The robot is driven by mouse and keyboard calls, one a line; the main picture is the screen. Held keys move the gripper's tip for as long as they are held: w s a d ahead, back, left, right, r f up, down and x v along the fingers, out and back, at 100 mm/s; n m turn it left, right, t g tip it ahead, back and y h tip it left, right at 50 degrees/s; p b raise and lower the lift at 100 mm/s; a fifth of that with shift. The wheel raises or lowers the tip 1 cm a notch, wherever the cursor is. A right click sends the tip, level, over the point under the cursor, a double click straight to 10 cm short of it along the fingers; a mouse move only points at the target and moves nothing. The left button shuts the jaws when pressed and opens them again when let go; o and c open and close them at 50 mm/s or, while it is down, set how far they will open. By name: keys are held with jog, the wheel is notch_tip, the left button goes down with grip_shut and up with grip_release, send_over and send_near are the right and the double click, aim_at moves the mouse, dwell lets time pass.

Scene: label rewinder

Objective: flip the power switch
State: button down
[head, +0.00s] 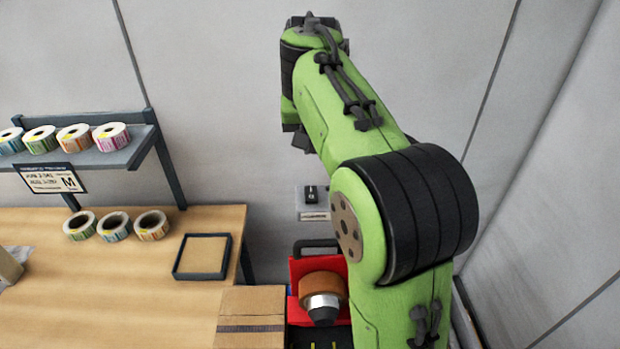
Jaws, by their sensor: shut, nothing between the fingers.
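A small black switch (311,194) sits on a light grey wall box at the back, with a label plate (314,216) below it. Part of the box is hidden by my arm on the right. Which way the switch is set is too small to tell. My green and black arm reaches up and away toward the wall. A dark part of my gripper (303,142) shows at the far end of the arm, above the switch in the picture. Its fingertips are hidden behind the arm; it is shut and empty. I see no contact with the switch.
Below the switch stands a red machine (300,268) with a black handle and a brown roll (322,287). A cardboard box (250,310) is left of it. A wooden table (150,290) holds label rolls and a dark-rimmed tray (203,275). A shelf (95,158) holds several rolls.

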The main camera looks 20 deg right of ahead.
aim_at(310, 189)
jog(key=x, duration=0.4)
jog(key=b+x, duration=0.1)
jog(key=x, duration=0.4)
jog(key=b+x, duration=0.1)
jog(key=x, duration=0.3)
jog(key=shift+s+a+f, duration=0.15)
jog(key=shift+s+f, duration=0.15)
jog(key=shift+f, duration=0.2)
